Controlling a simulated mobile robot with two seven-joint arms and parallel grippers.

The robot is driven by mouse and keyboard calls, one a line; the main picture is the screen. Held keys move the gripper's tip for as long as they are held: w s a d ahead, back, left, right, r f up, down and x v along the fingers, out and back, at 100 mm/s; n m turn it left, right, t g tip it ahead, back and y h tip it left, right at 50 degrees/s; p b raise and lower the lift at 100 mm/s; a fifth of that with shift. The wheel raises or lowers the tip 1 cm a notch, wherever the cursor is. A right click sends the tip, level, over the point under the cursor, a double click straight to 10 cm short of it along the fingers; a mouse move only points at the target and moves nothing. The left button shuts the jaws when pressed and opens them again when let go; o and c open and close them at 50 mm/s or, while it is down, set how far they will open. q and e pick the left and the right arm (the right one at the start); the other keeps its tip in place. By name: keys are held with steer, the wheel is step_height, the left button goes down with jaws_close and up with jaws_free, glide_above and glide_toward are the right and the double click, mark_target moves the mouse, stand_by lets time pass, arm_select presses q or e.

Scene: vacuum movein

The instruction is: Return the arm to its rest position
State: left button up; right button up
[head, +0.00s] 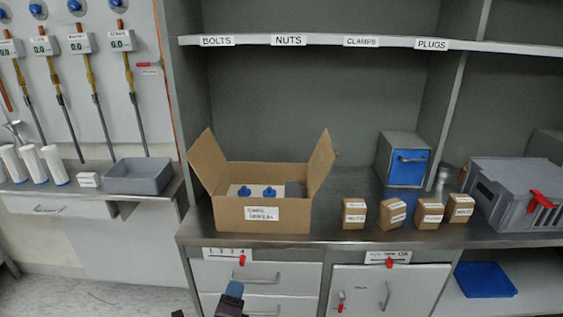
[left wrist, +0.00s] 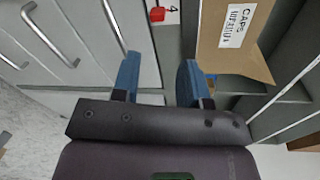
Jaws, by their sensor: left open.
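My left gripper (head: 232,291) shows at the bottom of the head view, low in front of the cabinet drawers and below the counter edge. In the left wrist view its two blue fingers (left wrist: 160,78) stand apart with nothing between them. It is clear of the open cardboard box (head: 280,226), which stands on the counter with its side flaps up. Two blue-topped items (head: 257,191) show inside the box. The box also shows in the left wrist view (left wrist: 248,62), to the right of the fingers. My right gripper is not in view.
Drawers (head: 241,275) with handles and a red tag lie close behind the gripper. Several small cartons (head: 354,214), a blue-fronted bin (head: 405,160) and a grey crate (head: 512,195) stand on the counter (head: 330,232). A grey tray (head: 138,177) is at left. Floor is open at lower left.

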arm_select(q)
steer(key=s+a+f+n+g, duration=0.1)
steer(key=s+a+f+n, duration=0.2)
steer(key=s+a+n, duration=0.2)
steer(key=s+a+f+n+g, duration=0.2)
steer(key=s+a+n, duration=0.3)
steer(key=s+n, duration=0.4)
steer(key=s+a+f+n+g+y, duration=0.1)
steer(key=s+a+n, duration=0.4)
steer(key=s, duration=0.7)
steer(key=shift+s+a+f+n+g, duration=0.25)
steer(key=shift+f+n+g, duration=0.45)
steer(key=shift+f+n, duration=0.55)
steer(key=shift+f, duration=0.1)
